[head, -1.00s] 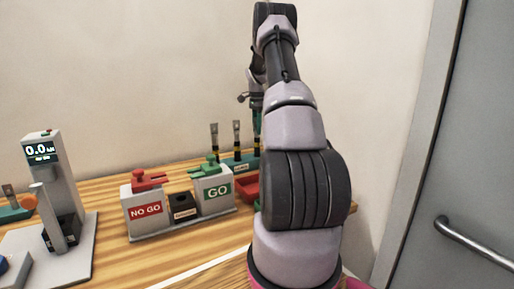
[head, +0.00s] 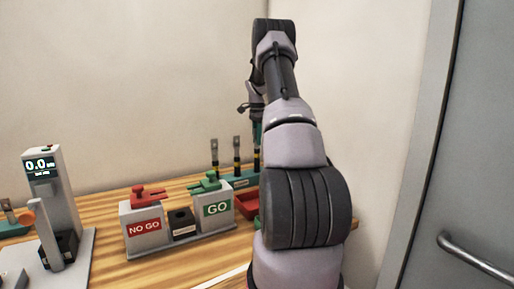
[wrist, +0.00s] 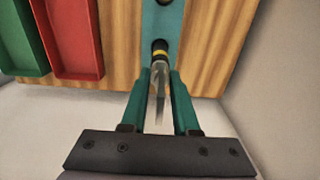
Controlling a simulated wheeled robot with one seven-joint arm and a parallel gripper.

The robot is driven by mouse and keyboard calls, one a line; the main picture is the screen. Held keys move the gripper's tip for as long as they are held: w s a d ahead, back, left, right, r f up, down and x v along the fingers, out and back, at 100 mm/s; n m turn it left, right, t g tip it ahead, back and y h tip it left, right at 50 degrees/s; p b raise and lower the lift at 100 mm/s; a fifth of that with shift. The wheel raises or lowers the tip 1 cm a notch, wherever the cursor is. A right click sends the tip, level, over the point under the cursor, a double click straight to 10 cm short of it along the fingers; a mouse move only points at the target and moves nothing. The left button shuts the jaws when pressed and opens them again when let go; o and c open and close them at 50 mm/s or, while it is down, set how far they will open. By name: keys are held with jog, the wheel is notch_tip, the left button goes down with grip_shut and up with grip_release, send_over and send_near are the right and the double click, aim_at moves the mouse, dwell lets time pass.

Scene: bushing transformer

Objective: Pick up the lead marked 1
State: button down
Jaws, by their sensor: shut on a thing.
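My gripper (wrist: 159,85) is shut on a lead (wrist: 158,82) with a pale metal top end and a yellow-and-black banded body. Its teal fingers lie on both sides of the lead. The lead is over the teal rack (wrist: 173,22); I cannot tell whether its lower end is still in its hole. In the head view my gripper (head: 256,132) is small and partly hidden by my arm, at the right end of the rack. Two other leads, one (head: 214,155) and another (head: 237,155), stand upright to its left. No number on any lead is readable.
A red tray (wrist: 77,40) and a green tray (wrist: 26,40) lie beside the rack. The NO GO box (head: 146,222) and GO box (head: 214,207) stand on the wooden table to the left. A device reading 0.0 (head: 45,185) stands further left. Walls are close behind.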

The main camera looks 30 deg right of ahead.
notch_tip(320, 180, up, 15)
dwell(0.8)
jog(key=shift+s, duration=0.15)
